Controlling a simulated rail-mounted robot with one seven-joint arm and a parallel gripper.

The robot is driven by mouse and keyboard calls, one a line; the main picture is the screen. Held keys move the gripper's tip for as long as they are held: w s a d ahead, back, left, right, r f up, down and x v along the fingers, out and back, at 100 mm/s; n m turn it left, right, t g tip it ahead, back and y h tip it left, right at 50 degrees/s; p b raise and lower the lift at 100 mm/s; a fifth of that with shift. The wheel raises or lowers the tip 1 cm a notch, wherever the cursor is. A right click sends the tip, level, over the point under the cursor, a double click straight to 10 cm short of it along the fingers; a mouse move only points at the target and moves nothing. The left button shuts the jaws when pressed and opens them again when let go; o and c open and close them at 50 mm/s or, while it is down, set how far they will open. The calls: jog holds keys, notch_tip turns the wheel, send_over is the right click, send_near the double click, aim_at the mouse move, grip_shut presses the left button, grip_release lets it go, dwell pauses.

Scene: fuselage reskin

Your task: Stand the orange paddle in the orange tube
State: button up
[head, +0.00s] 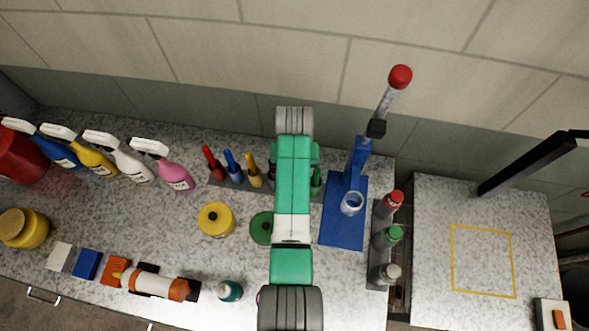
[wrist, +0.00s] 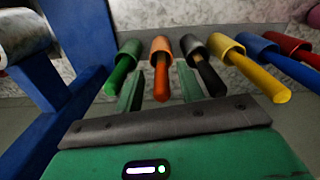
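In the wrist view the orange paddle (wrist: 161,82) has its lower end in the orange tube (wrist: 160,46), its orange handle sticking out toward the camera. My gripper (wrist: 160,70) has its two green fingers apart, one on each side of the handle, with visible gaps on both sides. How deep the paddle sits is hidden. In the head view my green arm covers the gripper, the orange tube and the paddle.
Beside the orange tube are the green tube (wrist: 128,50) and a black-handled paddle (wrist: 210,80). Yellow, blue and red ones follow. A blue stand (head: 342,232) rises close by on the right. A yellow outline (head: 482,295) marks a clear right-hand surface.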

notch_tip(320, 180, up, 10)
jog(key=shift+r, duration=0.2)
jog(key=shift+w, duration=0.1)
jog(key=w+r+t, duration=0.3)
jog(key=r+t, duration=0.3)
jog(key=r, duration=0.5)
jog(key=w+r+t, duration=0.3)
jog(key=r+t, duration=0.3)
jog(key=r, duration=0.5)
jog(key=s+r+t, duration=0.6)
jog(key=s+r, duration=0.4)
jog(key=r, duration=0.4)
jog(key=s+r+t, duration=0.7)
jog(key=s+r, duration=0.3)
jog(key=r, duration=0.4)
jog(key=shift+s+r, duration=0.2)
jog(key=shift+r, duration=0.1)
